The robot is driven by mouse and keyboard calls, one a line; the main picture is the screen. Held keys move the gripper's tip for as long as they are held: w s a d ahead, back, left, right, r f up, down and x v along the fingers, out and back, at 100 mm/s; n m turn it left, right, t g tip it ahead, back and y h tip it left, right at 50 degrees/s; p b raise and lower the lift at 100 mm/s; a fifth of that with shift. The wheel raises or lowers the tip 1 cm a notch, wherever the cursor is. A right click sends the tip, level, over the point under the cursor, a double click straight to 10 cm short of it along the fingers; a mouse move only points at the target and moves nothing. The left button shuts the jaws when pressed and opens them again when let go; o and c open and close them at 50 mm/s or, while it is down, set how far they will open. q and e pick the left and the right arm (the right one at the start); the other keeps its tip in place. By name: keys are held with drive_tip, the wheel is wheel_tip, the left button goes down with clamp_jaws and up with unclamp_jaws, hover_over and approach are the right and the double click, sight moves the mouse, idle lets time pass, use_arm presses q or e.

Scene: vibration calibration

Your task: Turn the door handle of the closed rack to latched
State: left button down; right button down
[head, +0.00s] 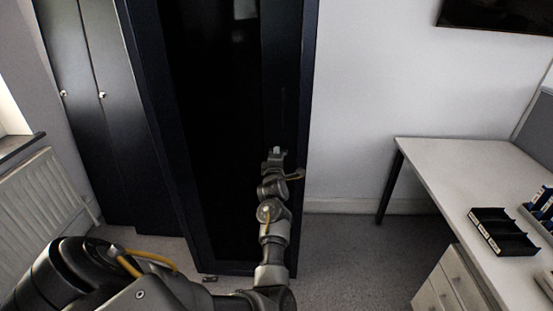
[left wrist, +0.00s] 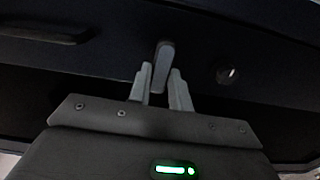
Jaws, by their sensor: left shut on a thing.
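The tall dark rack (head: 284,60) stands in the middle of the head view, with its door closed. My left gripper (head: 276,154) is at the right side of the door, at about mid height. In the left wrist view, the door handle (left wrist: 163,60) is a small grey lever on the dark door. My left gripper's two fingers (left wrist: 160,88) stand on either side of it and are shut on it. The handle lies nearly along the line of the fingers, slightly tilted. Its lower end is between the fingertips. My right gripper is not in view.
A small round lock (left wrist: 228,75) and a dark bar (left wrist: 45,36) are on the door. Dark lockers (head: 88,95) stand left of the rack. A white desk (head: 450,165) with black trays (head: 502,232) is at right. Floor between rack and desk is clear.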

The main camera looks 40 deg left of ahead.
use_arm(q)
drive_tip(key=shift+n, duration=0.3)
drive_tip(key=c, duration=1.3)
unclamp_jaws()
